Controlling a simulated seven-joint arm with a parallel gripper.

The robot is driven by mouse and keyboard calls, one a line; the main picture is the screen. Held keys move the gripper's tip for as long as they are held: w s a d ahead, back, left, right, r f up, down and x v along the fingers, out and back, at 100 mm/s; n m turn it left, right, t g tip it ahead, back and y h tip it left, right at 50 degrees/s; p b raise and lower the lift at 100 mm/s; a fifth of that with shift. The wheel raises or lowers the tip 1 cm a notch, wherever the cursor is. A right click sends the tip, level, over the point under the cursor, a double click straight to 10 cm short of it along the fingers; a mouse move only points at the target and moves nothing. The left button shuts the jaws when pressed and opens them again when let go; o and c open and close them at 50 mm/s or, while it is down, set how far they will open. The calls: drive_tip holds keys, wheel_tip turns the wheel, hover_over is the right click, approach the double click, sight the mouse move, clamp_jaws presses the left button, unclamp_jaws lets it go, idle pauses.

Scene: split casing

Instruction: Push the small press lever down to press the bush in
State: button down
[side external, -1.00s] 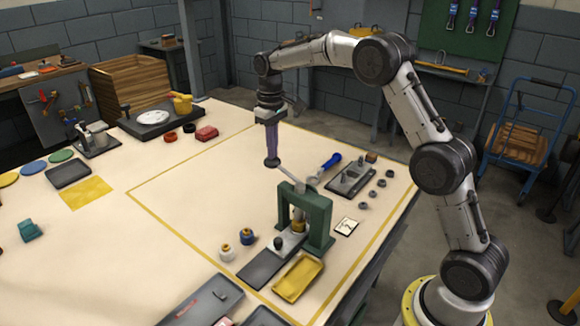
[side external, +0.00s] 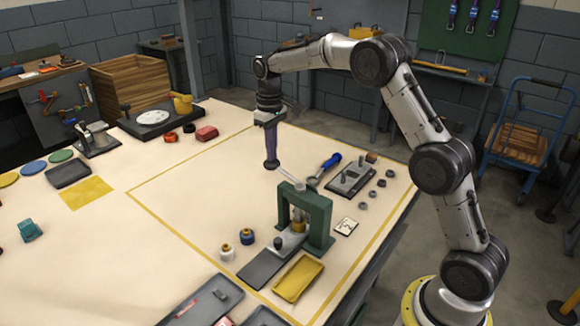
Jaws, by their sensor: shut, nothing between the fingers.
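The small press is a green arch-shaped frame (side external: 318,222) standing on the table. Under the arch is a brass-coloured part (side external: 298,222); I cannot tell the bush from the ram at this size.
A yellow tray (side external: 298,279) and a dark plate (side external: 262,268) lie in front of the press. A white knobbed part (side external: 227,252) and a blue one (side external: 247,237) stand to its left. A grey fixture block (side external: 351,179) and several dark rings sit to the right.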

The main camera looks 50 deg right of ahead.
sight(269, 164)
drive_tip(key=shift+w+f, duration=0.2)
drive_tip(key=shift+f, duration=0.4)
drive_tip(key=shift+w+f, duration=0.15)
drive_tip(key=shift+f, duration=0.45)
idle(1.6)
drive_tip(key=shift+w+f, duration=0.15)
drive_tip(key=shift+f, duration=0.55)
drive_tip(key=shift+w+f, duration=0.1)
drive_tip(key=shift+f, duration=0.55)
idle(2.3)
idle(0.5)
drive_tip(key=shift+r, duration=5.6)
